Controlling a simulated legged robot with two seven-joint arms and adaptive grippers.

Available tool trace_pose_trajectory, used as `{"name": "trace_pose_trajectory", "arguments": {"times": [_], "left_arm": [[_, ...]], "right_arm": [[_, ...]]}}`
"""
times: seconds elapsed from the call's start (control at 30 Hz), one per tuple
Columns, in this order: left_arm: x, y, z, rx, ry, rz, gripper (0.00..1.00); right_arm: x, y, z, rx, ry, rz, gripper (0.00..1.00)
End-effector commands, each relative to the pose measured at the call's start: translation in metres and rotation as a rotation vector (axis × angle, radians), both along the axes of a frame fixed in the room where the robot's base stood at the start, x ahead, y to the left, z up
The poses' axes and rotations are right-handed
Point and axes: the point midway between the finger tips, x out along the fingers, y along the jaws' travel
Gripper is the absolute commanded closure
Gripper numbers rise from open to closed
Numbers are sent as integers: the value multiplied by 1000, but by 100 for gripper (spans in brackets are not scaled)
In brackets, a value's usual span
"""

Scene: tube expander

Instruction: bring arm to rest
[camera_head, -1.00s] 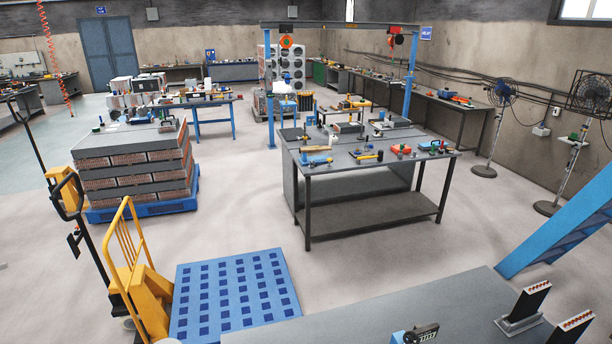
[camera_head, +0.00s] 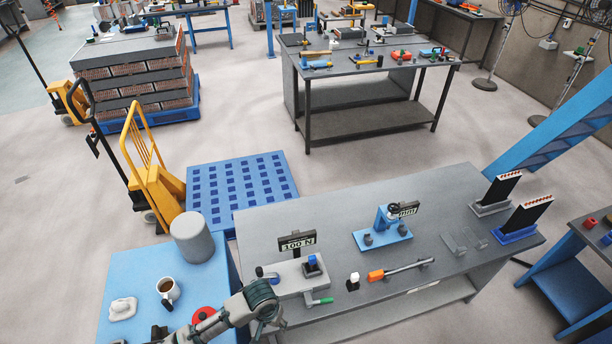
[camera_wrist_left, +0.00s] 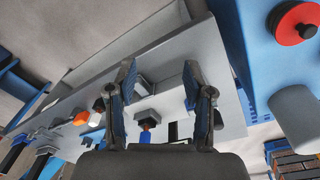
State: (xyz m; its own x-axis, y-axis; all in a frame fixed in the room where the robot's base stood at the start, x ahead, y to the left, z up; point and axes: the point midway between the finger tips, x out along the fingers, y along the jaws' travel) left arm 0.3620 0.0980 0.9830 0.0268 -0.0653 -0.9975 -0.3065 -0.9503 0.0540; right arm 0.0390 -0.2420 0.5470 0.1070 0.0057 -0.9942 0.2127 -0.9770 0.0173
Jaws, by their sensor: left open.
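My left arm (camera_head: 235,312) reaches in at the bottom of the head view, over the seam between the blue table and the grey workbench. Its fingers cannot be made out clearly there. In the left wrist view my left gripper (camera_wrist_left: 159,78) is open, its two dark fingers apart with nothing between them touching. The grey workbench (camera_wrist_left: 185,48) and its tools lie beyond the fingers. My right gripper is in neither current view.
The blue table (camera_head: 135,265) holds a mug (camera_head: 167,290), a grey cylinder (camera_head: 191,238) and a red disc (camera_head: 203,314). The workbench (camera_head: 330,215) bears a grey fixture (camera_head: 290,278), a blue fixture (camera_head: 382,236) and an orange-handled tool (camera_head: 377,275). A blue pallet (camera_head: 245,180) lies behind.

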Motion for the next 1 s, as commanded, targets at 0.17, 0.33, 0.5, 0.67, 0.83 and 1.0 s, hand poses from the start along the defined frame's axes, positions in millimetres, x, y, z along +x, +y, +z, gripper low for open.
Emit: {"name": "trace_pose_trajectory", "arguments": {"times": [0.17,0.33,0.5,0.67,0.83,1.0], "left_arm": [[-14,-17,-1,-73,-28,-33,48],[-30,-29,-1,-153,-77,-53,48],[-47,-28,0,-221,-148,-38,48],[-66,-2,-2,-224,-222,18,48],[-88,39,-6,-160,-268,77,48],[-115,80,-11,-68,-282,123,48]], "right_arm": [[-2,0,0,-1,3,0,60],[-2,0,0,-1,4,0,60],[-5,-1,-1,-2,9,0,60],[-9,-1,-1,-2,14,0,60],[-9,-1,-1,-2,14,0,60],[-8,-1,-1,-2,14,0,60]]}}
